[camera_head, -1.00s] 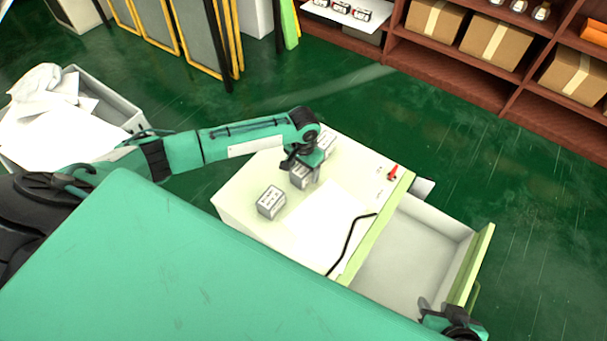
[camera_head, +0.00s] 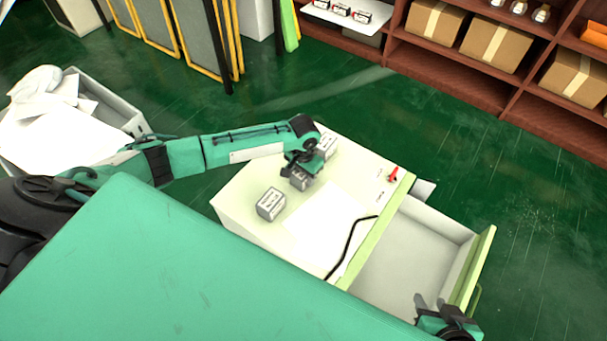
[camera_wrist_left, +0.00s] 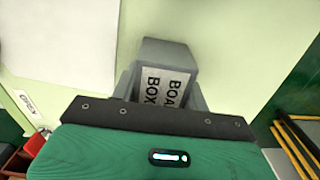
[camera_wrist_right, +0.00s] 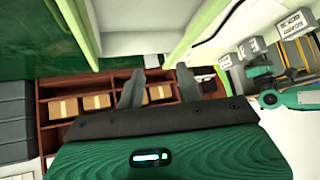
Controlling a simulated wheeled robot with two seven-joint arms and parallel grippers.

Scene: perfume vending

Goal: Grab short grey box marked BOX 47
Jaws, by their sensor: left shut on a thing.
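Several small grey boxes with white labels stand on the pale cabinet top (camera_head: 240,190). My left gripper (camera_head: 303,170) is over the middle one and shut on this grey box (camera_head: 298,184). In the left wrist view the held box (camera_wrist_left: 165,55) sits between the fingers; its label shows "BOX", but its number is hidden. A second grey box (camera_head: 270,204) stands nearer, to the left. A third grey box (camera_head: 327,143) stands behind the gripper, partly covered. Their numbers are too small to read. My right gripper (camera_head: 433,303) is by the open drawer, its fingers (camera_wrist_right: 158,90) apart and empty.
The drawer (camera_head: 405,260) is pulled out and empty. White paper (camera_head: 315,222), a black cable (camera_head: 350,245) and a red switch (camera_head: 393,174) are on the cabinet top. A paper-filled bin (camera_head: 120,115) stands left; red-brown shelves with cartons (camera_head: 495,45) stand behind.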

